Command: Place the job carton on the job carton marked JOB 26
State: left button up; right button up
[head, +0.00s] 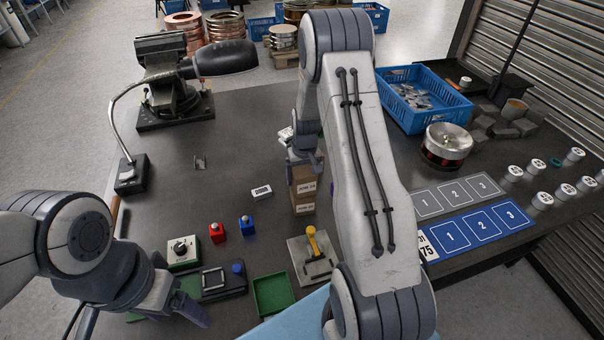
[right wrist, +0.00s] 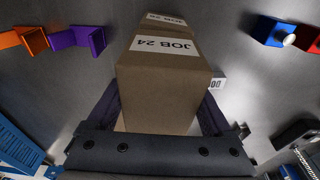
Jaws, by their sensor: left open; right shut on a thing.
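My right gripper (head: 303,158) is shut on a brown job carton (head: 305,186), mostly behind my right arm in the head view. In the right wrist view this carton (right wrist: 158,85) fills the middle between the fingers, with a white label reading JOB 24. A second brown carton (head: 305,208) shows directly below it in the head view, its small label seeming to read JOB 26. Its label end (right wrist: 166,19) shows beyond the held carton in the right wrist view. I cannot tell whether the two touch. My left gripper (head: 192,304) is open and empty at the lower left.
A small white labelled block (head: 261,192) lies left of the cartons. Red (head: 217,233) and blue (head: 247,225) blocks, a green tray (head: 273,294) and a yellow-handled fixture (head: 314,250) stand nearer. A blue crate (head: 424,97) is at the back right. The table's left middle is mostly clear.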

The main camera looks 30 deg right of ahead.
jog(key=shift+f, duration=0.2)
jog(key=o, duration=1.3)
jog(key=shift+o, duration=0.2)
jog(key=shift+r, duration=0.5)
jog(key=r, duration=0.3)
jog(key=s+r+b, duration=0.1)
jog(key=r, duration=0.3)
jog(key=r+b, duration=0.1)
jog(key=r, duration=0.3)
jog(key=shift+s+a, duration=0.25)
jog(key=shift+s, duration=0.1)
jog(key=s+a+r+n, duration=0.2)
jog(key=s+a, duration=0.1)
jog(key=a, duration=0.4)
jog(key=s+a+r+n+y, duration=0.1)
jog(key=s+a+r, duration=0.15)
jog(key=a, duration=0.45)
jog(key=s+a+r+n, duration=0.1)
jog(key=s+a+n, duration=0.1)
jog(key=s+a, duration=0.35)
jog(key=s+a+n, duration=0.2)
jog(key=s+a, duration=0.2)
jog(key=s, duration=0.4)
jog(key=s+a+r+n+g, duration=0.1)
jog(key=s+a+n, duration=0.2)
jog(key=s, duration=0.6)
jog(key=shift+a+g, duration=0.3)
jog(key=shift+a, duration=0.95)
